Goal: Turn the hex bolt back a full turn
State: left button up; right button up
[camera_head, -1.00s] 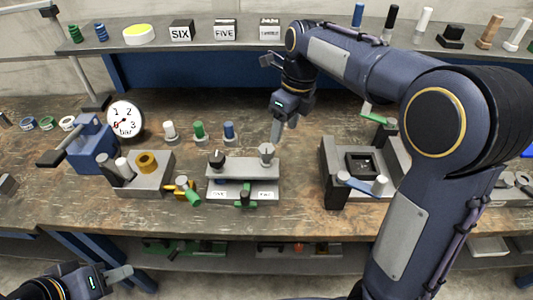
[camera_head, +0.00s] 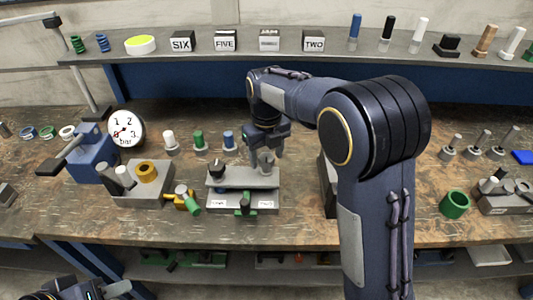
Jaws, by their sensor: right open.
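The bolt that I take for the hex bolt (camera_head: 266,165) is a grey upright piece at the right end of the grey bracket (camera_head: 242,178), in the middle of the bench. My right gripper (camera_head: 266,152) is open and points down just above and behind this bolt. Whether its fingers touch or straddle the bolt cannot be told. A black knob (camera_head: 216,170) stands at the left end of the bracket. My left gripper (camera_head: 117,289) is low at the bottom left, away from the bench fixtures, and its fingers are only partly visible.
A fixture with a brass ring (camera_head: 146,171) and a yellow-green valve (camera_head: 184,199) stand left of the bracket. White, green and blue pegs (camera_head: 200,142) stand behind. My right arm hides much of the fixture (camera_head: 328,188) at the right.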

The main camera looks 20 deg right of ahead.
jog(key=c, duration=1)
jog(key=shift+n, duration=0.4)
